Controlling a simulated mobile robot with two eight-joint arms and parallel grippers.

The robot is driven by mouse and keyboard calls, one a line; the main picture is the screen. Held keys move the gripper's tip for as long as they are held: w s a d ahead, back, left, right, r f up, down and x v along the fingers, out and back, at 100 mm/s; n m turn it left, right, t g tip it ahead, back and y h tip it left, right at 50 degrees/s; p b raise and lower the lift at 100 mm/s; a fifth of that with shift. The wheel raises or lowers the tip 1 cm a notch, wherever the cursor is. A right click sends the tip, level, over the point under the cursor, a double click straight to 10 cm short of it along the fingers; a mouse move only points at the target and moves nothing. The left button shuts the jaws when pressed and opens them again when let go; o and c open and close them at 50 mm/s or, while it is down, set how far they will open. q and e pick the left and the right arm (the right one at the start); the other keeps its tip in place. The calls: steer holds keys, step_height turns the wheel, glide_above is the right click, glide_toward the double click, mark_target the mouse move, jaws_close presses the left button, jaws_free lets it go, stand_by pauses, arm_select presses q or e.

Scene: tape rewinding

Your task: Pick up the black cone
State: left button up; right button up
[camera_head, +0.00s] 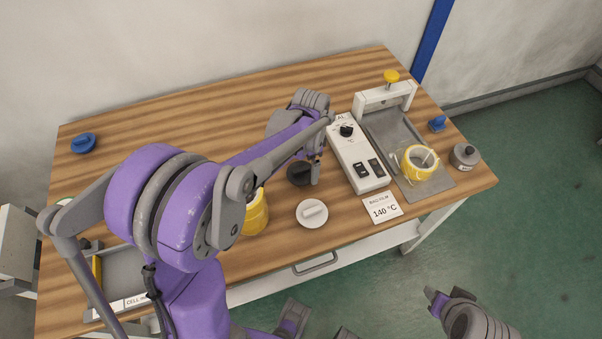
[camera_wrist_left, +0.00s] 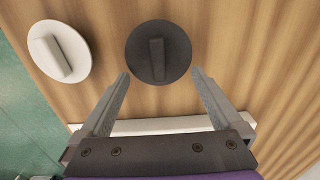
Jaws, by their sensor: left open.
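The black cone (camera_head: 299,175) shows as a dark round disc with a raised bar across it, lying on the wooden table in front of the white control box. In the left wrist view the black cone (camera_wrist_left: 158,38) is at the top middle, with its bar pointing between the fingers. My left gripper (camera_head: 315,172) is open over the cone's right side in the head view. In the wrist view the left gripper's (camera_wrist_left: 160,74) fingertips stand either side of the cone's near edge, with nothing between them. My right gripper (camera_head: 436,301) is low at the right, off the table.
A similar white disc (camera_head: 312,213) lies close to the cone. The white control box (camera_head: 352,152) is just right of the gripper. A yellow tape roll (camera_head: 256,212) stands left; another yellow roll (camera_head: 420,161) is on the grey sealer plate.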

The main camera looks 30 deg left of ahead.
arm_select(q)
step_height(320, 180, down, 2)
steer(key=shift+f, duration=0.1)
steer(key=c, duration=0.9)
